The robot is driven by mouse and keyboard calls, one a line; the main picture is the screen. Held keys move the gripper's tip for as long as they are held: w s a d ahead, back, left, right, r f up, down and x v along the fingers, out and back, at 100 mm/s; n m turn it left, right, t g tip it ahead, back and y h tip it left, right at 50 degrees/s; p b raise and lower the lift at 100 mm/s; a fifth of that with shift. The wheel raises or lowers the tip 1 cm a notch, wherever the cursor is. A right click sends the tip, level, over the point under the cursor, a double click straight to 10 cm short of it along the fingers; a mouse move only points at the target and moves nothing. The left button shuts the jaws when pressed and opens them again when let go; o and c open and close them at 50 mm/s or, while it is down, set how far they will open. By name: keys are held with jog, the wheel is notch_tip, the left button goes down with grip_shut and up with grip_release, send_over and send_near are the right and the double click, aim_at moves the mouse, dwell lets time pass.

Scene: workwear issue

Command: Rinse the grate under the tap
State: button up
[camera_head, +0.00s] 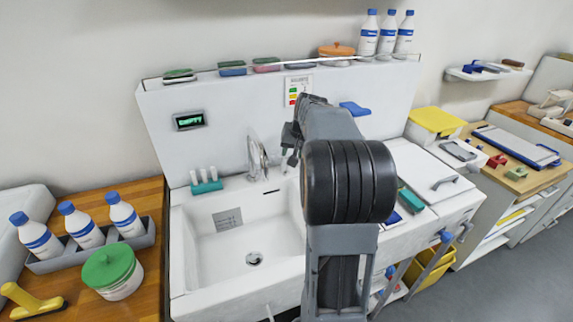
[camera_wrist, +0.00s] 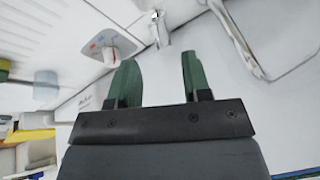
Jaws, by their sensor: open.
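The white sink (camera_head: 180,262) has a round drain (camera_head: 254,258) in its basin floor. A silvery tap (camera_head: 258,158) stands at its back edge, left of my gripper (camera_head: 290,145). A grey lined rectangle (camera_head: 227,219) shows on the basin's inner wall; I cannot tell whether it is the grate or a printed label. No other grate can be made out. In the wrist view, my gripper (camera_wrist: 158,78) has its two green fingers apart with nothing between them. My arm hides the right part of the sink in the head view.
White bottles (camera_head: 82,225) stand in a grey tray at left, beside a green-lidded tub (camera_head: 112,272) and a yellow-handled tool (camera_head: 30,300). A teal holder (camera_head: 206,187) sits on the sink's back ledge. A yellow-topped box (camera_head: 436,122) stands at right. The basin's left part is clear.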

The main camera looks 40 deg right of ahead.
aim_at(286, 167)
jog(key=x, duration=0.4)
jog(key=w+d+p+x, duration=0.1)
jog(key=x, duration=0.3)
jog(key=w+d+r+x, duration=0.1)
jog(key=x, duration=0.4)
jog(key=shift+f+p, duration=0.15)
jog(key=shift+p, duration=0.25)
grip_shut()
